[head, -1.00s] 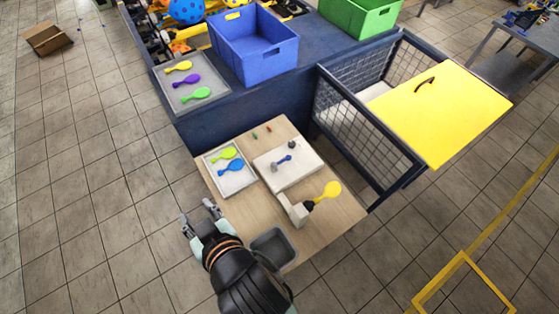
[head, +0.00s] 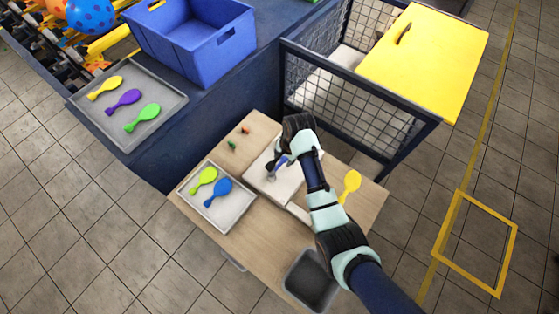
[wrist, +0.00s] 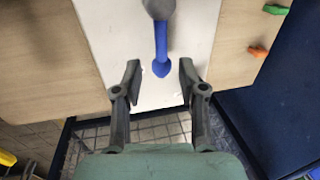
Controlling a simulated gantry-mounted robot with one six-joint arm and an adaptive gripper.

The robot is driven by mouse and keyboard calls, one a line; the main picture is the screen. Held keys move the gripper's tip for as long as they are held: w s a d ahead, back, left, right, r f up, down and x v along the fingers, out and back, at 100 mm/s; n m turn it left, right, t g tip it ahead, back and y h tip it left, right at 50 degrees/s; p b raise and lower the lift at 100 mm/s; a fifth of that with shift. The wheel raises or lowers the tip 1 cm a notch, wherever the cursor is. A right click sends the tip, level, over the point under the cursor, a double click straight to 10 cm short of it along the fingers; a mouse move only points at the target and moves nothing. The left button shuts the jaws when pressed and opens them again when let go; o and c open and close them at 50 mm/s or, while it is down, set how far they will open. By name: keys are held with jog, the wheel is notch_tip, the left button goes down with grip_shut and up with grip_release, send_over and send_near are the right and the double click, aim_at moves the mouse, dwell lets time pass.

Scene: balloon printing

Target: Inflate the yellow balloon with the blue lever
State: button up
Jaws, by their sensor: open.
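The blue lever (head: 279,167) stands on a white panel (head: 257,180) on the wooden table, partly covered by my arm in the head view. In the wrist view the blue lever (wrist: 161,50) points toward my gripper, its rounded end near the gap between the fingers. My gripper (wrist: 159,80) is open and empty there, one finger to each side of that end, with no contact visible. The yellow balloon (head: 350,184) lies at the table's right side. My arm hides what it is attached to.
A tray (head: 238,217) with a lime and a blue balloon lies left of the panel. A small green piece (head: 232,145) and a red piece (head: 246,131) are behind it. A grey bin (head: 312,278) is at the front. A mesh cage (head: 350,95) stands behind the table.

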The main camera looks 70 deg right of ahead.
aim_at(281, 163)
jog(key=f, duration=0.2)
jog(key=w+f, duration=0.1)
jog(key=f, duration=0.1)
jog(key=shift+d, duration=0.1)
grip_shut()
